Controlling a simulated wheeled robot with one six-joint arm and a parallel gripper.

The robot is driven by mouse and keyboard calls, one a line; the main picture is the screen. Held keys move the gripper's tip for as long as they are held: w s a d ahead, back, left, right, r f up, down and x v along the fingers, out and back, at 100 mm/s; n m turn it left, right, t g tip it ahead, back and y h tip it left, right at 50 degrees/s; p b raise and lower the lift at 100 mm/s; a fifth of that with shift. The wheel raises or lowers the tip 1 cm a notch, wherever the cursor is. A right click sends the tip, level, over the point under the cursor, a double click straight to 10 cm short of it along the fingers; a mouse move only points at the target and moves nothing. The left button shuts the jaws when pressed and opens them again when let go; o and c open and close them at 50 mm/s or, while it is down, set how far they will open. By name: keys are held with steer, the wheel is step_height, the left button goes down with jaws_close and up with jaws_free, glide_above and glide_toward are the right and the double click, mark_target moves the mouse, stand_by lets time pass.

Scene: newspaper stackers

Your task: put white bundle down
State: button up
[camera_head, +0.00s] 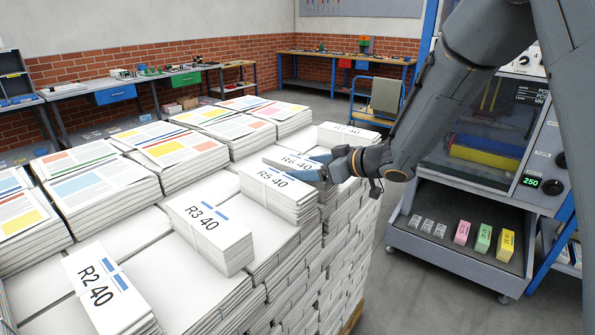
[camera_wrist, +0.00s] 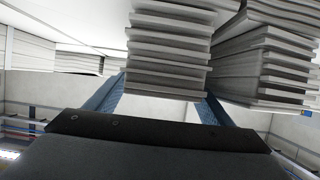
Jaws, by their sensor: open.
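My gripper (camera_head: 322,163) is at the right end of the R6 40 bundle, low over the stack. In the wrist view a white bundle (camera_wrist: 165,50) stands between my two blue fingers (camera_wrist: 158,100), which are open on either side of it. Whether either finger touches it cannot be told.
Taller newspaper piles with coloured pages (camera_head: 95,185) stand on the left of the stack (camera_head: 335,235). At right is a grey machine (camera_head: 455,225) with small coloured blocks (camera_head: 482,238) on its shelf. Workbenches line the back walls. Grey floor (camera_head: 420,290) is clear between stack and machine.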

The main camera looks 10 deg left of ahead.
steer(key=shift+w+a+f, duration=0.1)
steer(key=shift+a, duration=0.1)
steer(key=shift+c, duration=0.4)
steer(key=c, duration=1.8)
jaws_close()
